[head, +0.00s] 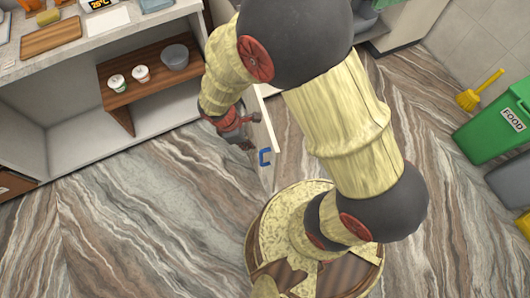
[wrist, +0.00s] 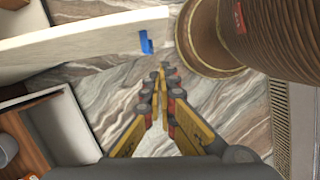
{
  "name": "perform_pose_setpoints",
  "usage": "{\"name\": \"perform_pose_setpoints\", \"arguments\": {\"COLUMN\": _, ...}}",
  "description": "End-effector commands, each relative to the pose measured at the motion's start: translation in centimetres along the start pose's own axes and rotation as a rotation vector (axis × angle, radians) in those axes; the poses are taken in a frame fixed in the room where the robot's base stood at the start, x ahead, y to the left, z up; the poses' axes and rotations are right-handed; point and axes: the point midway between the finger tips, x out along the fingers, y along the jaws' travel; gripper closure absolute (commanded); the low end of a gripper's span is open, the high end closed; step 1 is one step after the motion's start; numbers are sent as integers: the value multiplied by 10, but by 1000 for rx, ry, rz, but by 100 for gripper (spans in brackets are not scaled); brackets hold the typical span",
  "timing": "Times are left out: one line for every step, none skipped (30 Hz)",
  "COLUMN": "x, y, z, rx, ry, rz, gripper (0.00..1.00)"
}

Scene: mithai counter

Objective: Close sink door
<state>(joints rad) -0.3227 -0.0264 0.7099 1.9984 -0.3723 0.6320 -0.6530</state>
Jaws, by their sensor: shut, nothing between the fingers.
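The sink door, a white panel (head: 268,128) with a blue handle (head: 265,156), stands swung out from the counter over the floor. My arm hides part of it and its hinge side in the head view. In the wrist view the door (wrist: 85,46) crosses the upper left, its blue handle (wrist: 146,42) near its end. My gripper (head: 246,145) is shut and empty, just left of the door in the head view. In the wrist view my gripper (wrist: 163,72) has its fingertips together just below the handle, with floor beneath; I cannot tell whether it touches the door.
An open counter unit at left has a wooden shelf (head: 150,84) with two small cups (head: 140,73) and a bowl (head: 175,57). A cutting board (head: 51,37) lies on the counter. A green bin (head: 490,125) and yellow broom (head: 480,90) stand at right. The floor at lower left is clear.

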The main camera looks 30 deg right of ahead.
Motion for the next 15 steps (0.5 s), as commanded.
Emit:
{"name": "perform_pose_setpoints", "arguments": {"x": 0, "y": 3, "z": -1, "rx": -37, "ry": 5, "rz": 9, "gripper": 100}}
{"name": "perform_pose_setpoints", "arguments": {"x": 0, "y": 3, "z": -2, "rx": -56, "ry": 7, "rz": 13, "gripper": 100}}
{"name": "perform_pose_setpoints", "arguments": {"x": 0, "y": 4, "z": -2, "rx": -75, "ry": 10, "rz": 15, "gripper": 100}}
{"name": "perform_pose_setpoints", "arguments": {"x": 0, "y": 4, "z": -3, "rx": -86, "ry": 11, "rz": 16, "gripper": 100}}
{"name": "perform_pose_setpoints", "arguments": {"x": 1, "y": 4, "z": -3, "rx": -94, "ry": 12, "rz": 16, "gripper": 100}}
{"name": "perform_pose_setpoints", "arguments": {"x": 3, "y": 4, "z": -3, "rx": -100, "ry": 11, "rz": 16, "gripper": 100}}
{"name": "perform_pose_setpoints", "arguments": {"x": 5, "y": 4, "z": -3, "rx": -102, "ry": 11, "rz": 15, "gripper": 100}}
{"name": "perform_pose_setpoints", "arguments": {"x": 7, "y": 4, "z": -3, "rx": -102, "ry": 11, "rz": 15, "gripper": 100}}
{"name": "perform_pose_setpoints", "arguments": {"x": 12, "y": 4, "z": -3, "rx": -102, "ry": 11, "rz": 14, "gripper": 100}}
{"name": "perform_pose_setpoints", "arguments": {"x": 16, "y": 4, "z": -3, "rx": -101, "ry": 11, "rz": 14, "gripper": 100}}
{"name": "perform_pose_setpoints", "arguments": {"x": 21, "y": 4, "z": -3, "rx": -100, "ry": 11, "rz": 14, "gripper": 100}}
{"name": "perform_pose_setpoints", "arguments": {"x": 28, "y": 4, "z": -3, "rx": -100, "ry": 11, "rz": 14, "gripper": 100}}
{"name": "perform_pose_setpoints", "arguments": {"x": 33, "y": 4, "z": -3, "rx": -100, "ry": 11, "rz": 14, "gripper": 100}}
{"name": "perform_pose_setpoints", "arguments": {"x": 40, "y": 4, "z": -4, "rx": -101, "ry": 10, "rz": 14, "gripper": 100}}
{"name": "perform_pose_setpoints", "arguments": {"x": 48, "y": 4, "z": -4, "rx": -100, "ry": 11, "rz": 13, "gripper": 100}}
